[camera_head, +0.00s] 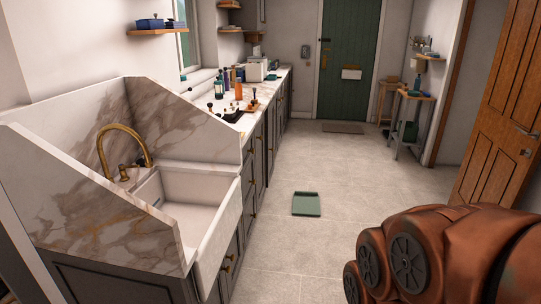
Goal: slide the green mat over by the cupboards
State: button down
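The green mat (306,204) lies flat on the pale tiled floor, a little right of the picture's middle. It is small and roughly square, with a raised-looking far edge. The dark grey cupboards (256,172) run along the left wall, and a strip of bare floor separates them from the mat. My orange-brown arm fills the lower right corner, to the right of the mat and nearer the camera. My gripper's fingers are not in view.
A white sink (196,205) with marble panels stands at the left front. Bottles crowd the worktop (283,73) beyond. A grey doormat (343,128) lies before the green door (348,60). An open wooden door (505,110) stands at right. The middle floor is clear.

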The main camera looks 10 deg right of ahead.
aim_at(304, 204)
jog(key=z, duration=0.55)
jog(key=i, duration=1.45)
jog(key=z, duration=0.45)
jog(key=i, duration=1.7)
jog(key=u, duration=1)
jog(key=i, duration=1.15)
jog(key=u, duration=0.65)
